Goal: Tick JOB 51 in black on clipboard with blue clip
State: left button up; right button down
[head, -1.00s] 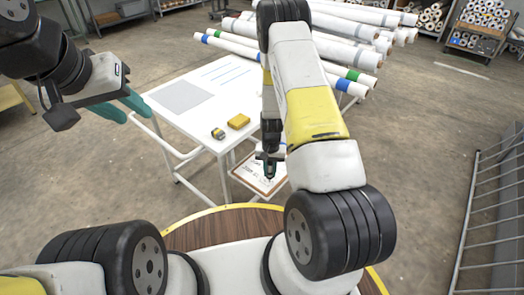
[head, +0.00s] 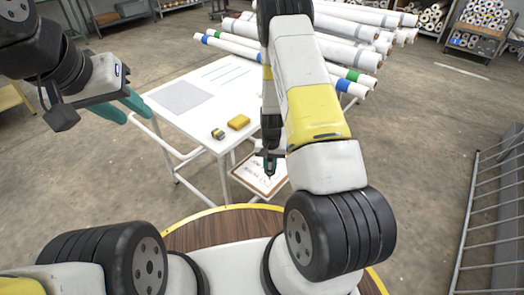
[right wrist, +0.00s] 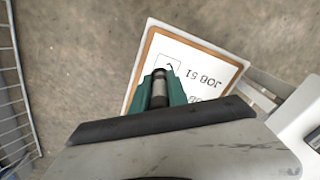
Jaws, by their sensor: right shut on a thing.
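A clipboard (right wrist: 139,66) with a brown edge and white paper lies below my right gripper. In the right wrist view the paper reads JOB 51 (right wrist: 203,78), upside down, beside a printed box (right wrist: 169,63) with a small dark angled mark in it. More lettering is partly hidden by the fingers; no clip colour shows. My right gripper (head: 268,160) is shut on a dark marker (right wrist: 159,90), held over the paper near the box. I cannot tell whether its tip touches. My left gripper (head: 122,108) is open and empty, left of the table.
A white table (head: 205,125) stands behind the clipboard, with a yellow block (head: 239,121) and a tape measure (head: 218,134) on it. Long rolls (head: 345,58) with coloured ends lie at the back. A metal railing (head: 480,210) stands at the right. The floor between is clear.

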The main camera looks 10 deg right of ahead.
aim_at(271, 160)
jog(key=shift+r, duration=2)
jog(key=shift+w+d, duration=0.1)
